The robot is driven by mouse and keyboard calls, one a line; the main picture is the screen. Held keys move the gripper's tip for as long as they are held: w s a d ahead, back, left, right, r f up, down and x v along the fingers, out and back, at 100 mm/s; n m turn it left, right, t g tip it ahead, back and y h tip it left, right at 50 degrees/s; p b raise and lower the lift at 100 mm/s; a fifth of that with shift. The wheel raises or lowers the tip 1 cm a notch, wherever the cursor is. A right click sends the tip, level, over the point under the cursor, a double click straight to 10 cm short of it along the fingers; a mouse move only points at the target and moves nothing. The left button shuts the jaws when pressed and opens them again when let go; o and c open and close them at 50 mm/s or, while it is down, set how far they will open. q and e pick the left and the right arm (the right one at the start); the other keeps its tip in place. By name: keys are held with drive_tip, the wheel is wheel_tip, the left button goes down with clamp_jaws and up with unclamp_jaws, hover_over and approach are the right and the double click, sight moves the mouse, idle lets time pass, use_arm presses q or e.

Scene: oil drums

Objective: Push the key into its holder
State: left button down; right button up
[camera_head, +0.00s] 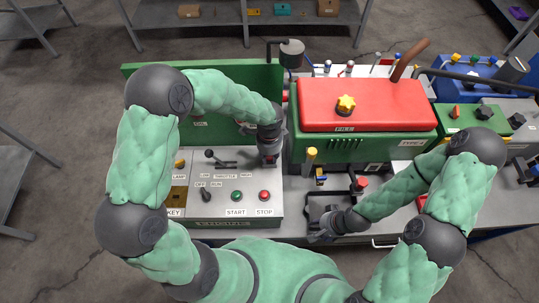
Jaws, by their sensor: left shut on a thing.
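The control panel (238,187) has a brown plate (177,196) above the label KEY (174,212) at its left end. My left gripper (270,157) is over the panel's upper right, right of the throttle lever (220,161). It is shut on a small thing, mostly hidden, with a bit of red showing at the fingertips. I cannot tell whether this is the key. No key can be made out clearly elsewhere. My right gripper (322,235) is low beside the black tray (325,205); its fingers are too small to tell open from shut.
START (236,195) and STOP (264,195) buttons sit on the panel. A red-topped green machine (362,105) with a yellow knob stands right of my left gripper. A green board (230,78) rises behind the panel. A yellow-capped post (311,156) stands between my grippers.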

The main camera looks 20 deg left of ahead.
use_arm(q)
drive_tip(key=shift+f, duration=0.2)
use_arm(e)
drive_tip(key=shift+f, duration=0.15)
use_arm(q)
drive_tip(key=c, duration=0.9)
unclamp_jaws()
drive_tip(key=shift+c, duration=0.2)
wheel_tip(320, 180, up, 12)
